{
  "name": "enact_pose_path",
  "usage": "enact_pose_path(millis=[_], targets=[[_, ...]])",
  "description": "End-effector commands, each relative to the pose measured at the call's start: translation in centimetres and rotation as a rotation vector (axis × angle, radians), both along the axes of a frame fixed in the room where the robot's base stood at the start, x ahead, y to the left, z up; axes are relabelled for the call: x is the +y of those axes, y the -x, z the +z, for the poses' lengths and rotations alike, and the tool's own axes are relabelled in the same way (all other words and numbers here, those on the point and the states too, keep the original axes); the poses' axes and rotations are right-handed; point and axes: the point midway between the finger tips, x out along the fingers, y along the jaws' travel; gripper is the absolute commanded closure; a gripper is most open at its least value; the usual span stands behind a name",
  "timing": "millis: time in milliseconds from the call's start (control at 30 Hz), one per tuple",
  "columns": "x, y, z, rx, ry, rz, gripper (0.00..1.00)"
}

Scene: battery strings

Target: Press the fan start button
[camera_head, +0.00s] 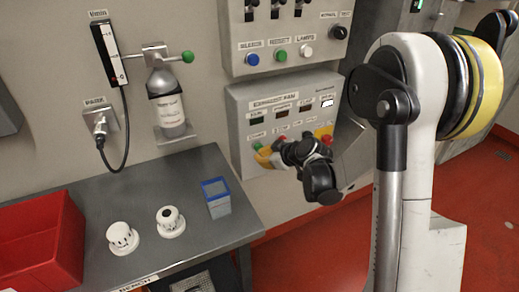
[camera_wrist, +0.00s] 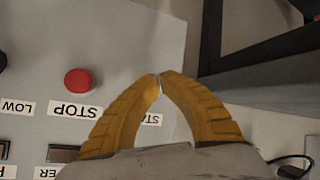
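The exhaust fan panel (camera_head: 306,98) is a grey box on the wall with small displays on top and buttons along its lower part. A green button (camera_head: 257,147) shows at its lower left in the head view. My gripper (camera_head: 263,159) has its yellow fingers right by that button; I cannot tell whether they touch it. In the wrist view the fingers of my gripper (camera_wrist: 160,75) meet at the tips, with nothing seen between them. A label starting "ST" (camera_wrist: 152,118) is partly hidden by them, and no green button shows there. A red button (camera_wrist: 78,82) sits beside the fingers, above an upside-down STOP label.
An upper panel (camera_head: 285,30) has blue, green and white buttons. A grey table (camera_head: 185,255) stands below left, with a red bin (camera_head: 42,240), two white round parts (camera_head: 122,238) and a blue-rimmed container (camera_head: 216,197). A bottle (camera_head: 168,100) hangs on the wall.

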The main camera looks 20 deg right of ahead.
Motion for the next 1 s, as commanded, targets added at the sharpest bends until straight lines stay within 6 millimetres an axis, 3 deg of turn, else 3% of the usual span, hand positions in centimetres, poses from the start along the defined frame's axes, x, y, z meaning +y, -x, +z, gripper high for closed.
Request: enact_pose_path(millis=[1000], targets=[[0.2, -1.1, 0.0, 0.000, 0.000, 0.000, 1.00]])
